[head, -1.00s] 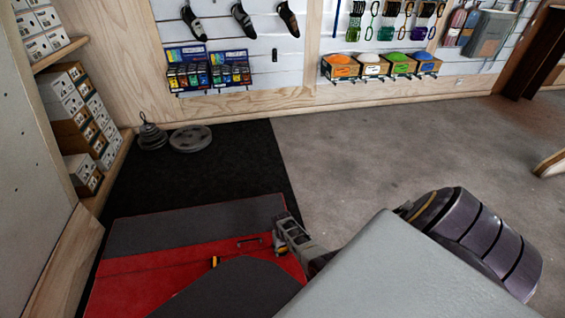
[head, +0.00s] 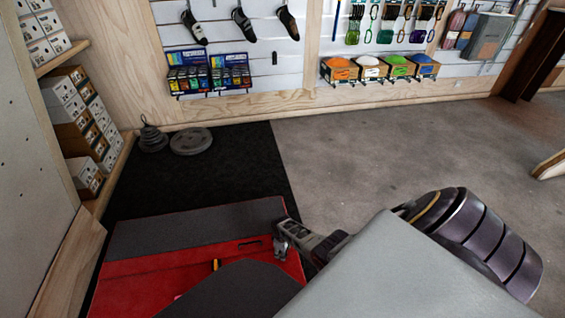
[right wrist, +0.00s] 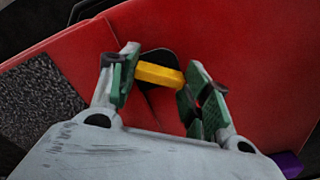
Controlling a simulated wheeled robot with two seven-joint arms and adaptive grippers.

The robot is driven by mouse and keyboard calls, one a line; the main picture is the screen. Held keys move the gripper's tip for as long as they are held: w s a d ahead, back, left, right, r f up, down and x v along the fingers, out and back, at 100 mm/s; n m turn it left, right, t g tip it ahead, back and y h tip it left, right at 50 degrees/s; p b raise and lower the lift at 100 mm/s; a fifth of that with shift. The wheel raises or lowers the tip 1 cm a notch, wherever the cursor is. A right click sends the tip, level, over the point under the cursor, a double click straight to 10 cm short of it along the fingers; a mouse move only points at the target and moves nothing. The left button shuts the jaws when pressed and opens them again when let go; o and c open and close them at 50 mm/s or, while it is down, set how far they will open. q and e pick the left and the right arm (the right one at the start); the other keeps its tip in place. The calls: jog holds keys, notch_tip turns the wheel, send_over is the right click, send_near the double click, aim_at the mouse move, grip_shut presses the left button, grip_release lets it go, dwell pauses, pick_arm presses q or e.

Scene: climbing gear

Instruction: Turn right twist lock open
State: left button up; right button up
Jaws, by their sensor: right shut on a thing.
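A red and grey case or padded box (head: 150,266) lies at the bottom left in the head view. My right gripper (head: 281,246) is at its right side, fingers pointing down to it. In the right wrist view the yellow bar of the twist lock (right wrist: 159,73) lies across the gap between the green-padded fingers, over a black plate on the red surface. The gripper is shut on this bar. In the head view the gripper hides this lock. Another yellow lock (head: 215,265) shows further left on the red face. My left gripper is not in view.
A black handle (head: 249,243) sits between the two locks. A black mat (head: 215,170) lies under and behind the case, with weight plates (head: 191,141) at its far end. A shelf of boxes (head: 80,120) stands left.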

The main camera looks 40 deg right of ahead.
jog(key=n, duration=0.4)
jog(key=shift+n, duration=1.6)
jog(key=shift+a, duration=0.1)
jog(key=o, duration=1)
jog(key=shift+r, duration=0.1)
jog(key=shift+r, duration=0.15)
jog(key=shift+r, duration=5.8)
